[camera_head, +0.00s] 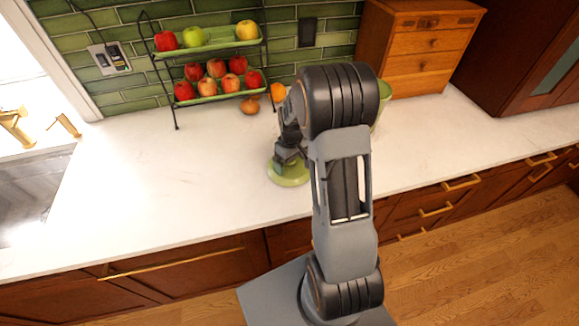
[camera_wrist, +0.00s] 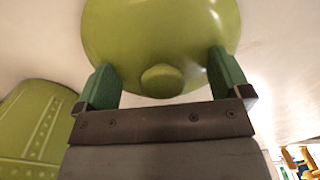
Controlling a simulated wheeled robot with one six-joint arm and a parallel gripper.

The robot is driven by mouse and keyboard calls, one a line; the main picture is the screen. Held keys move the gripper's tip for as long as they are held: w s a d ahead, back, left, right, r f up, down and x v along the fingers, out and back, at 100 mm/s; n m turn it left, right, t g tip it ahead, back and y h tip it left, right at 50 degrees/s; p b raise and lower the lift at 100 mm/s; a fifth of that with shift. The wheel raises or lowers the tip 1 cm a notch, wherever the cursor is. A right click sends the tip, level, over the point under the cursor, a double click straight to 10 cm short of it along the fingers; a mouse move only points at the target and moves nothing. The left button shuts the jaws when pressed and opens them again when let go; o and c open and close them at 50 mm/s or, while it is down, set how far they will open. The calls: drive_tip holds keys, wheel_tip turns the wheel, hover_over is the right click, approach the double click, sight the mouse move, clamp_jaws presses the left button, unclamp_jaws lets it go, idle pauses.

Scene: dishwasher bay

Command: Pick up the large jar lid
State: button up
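The large jar lid (camera_head: 289,175) is a round green disc lying on the white counter, partly hidden by my gripper (camera_head: 290,160). In the wrist view the lid (camera_wrist: 160,35) is large and close, with its round knob (camera_wrist: 161,80) toward the gripper. My gripper (camera_wrist: 163,62) is open, its two green fingers spread wide on either side of the knob. The knob stands apart from both fingers, and nothing is held. Whether the fingertips touch the lid's top cannot be told.
A green jar (camera_head: 384,95) stands behind my arm, and it shows at the left of the wrist view (camera_wrist: 35,125). A two-tier fruit rack (camera_head: 208,95), a wooden drawer box (camera_head: 425,45) and a sink (camera_head: 35,180) are around. The counter left of the lid is clear.

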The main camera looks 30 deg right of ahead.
drive_tip(key=shift+s, duration=0.1)
drive_tip(key=c, duration=0.7)
drive_tip(key=shift+f, duration=0.1)
drive_tip(key=shift+c, duration=0.9)
drive_tip(key=shift+s, duration=0.1)
drive_tip(key=shift+c, duration=0.4)
